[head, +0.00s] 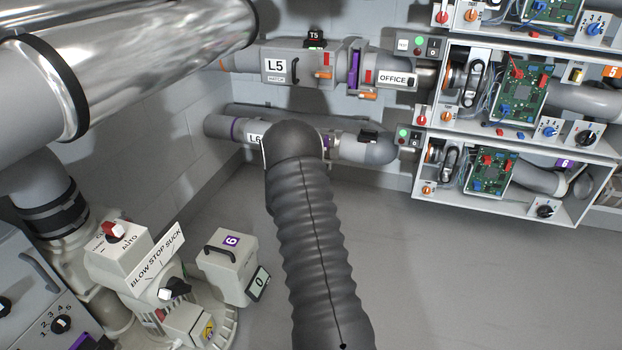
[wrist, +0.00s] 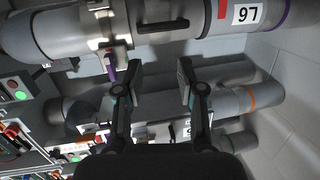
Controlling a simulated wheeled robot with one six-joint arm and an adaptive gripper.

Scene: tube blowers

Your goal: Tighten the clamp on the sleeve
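In the wrist view, a grey pipe section with an upside-down L6 label (wrist: 245,13) crosses the top. Left of its dark handle is a shiny metal sleeve (wrist: 92,18). A purple lever (wrist: 111,68), which looks like part of the clamp, sticks out below the sleeve. My gripper (wrist: 159,80) is open and empty, its fingers below the pipe in the picture. The left finger is close to the lever; I cannot tell whether they touch. In the head view, my arm hides my gripper and part of the L6 pipe (head: 215,127).
The L5 pipe (head: 258,66) runs above L6 in the head view, with its purple lever (head: 354,68). Open boxes with circuit boards (head: 519,92) stand at right. A blower (head: 150,268) and large pipes fill the left. Grey floor (head: 450,290) is clear at lower right.

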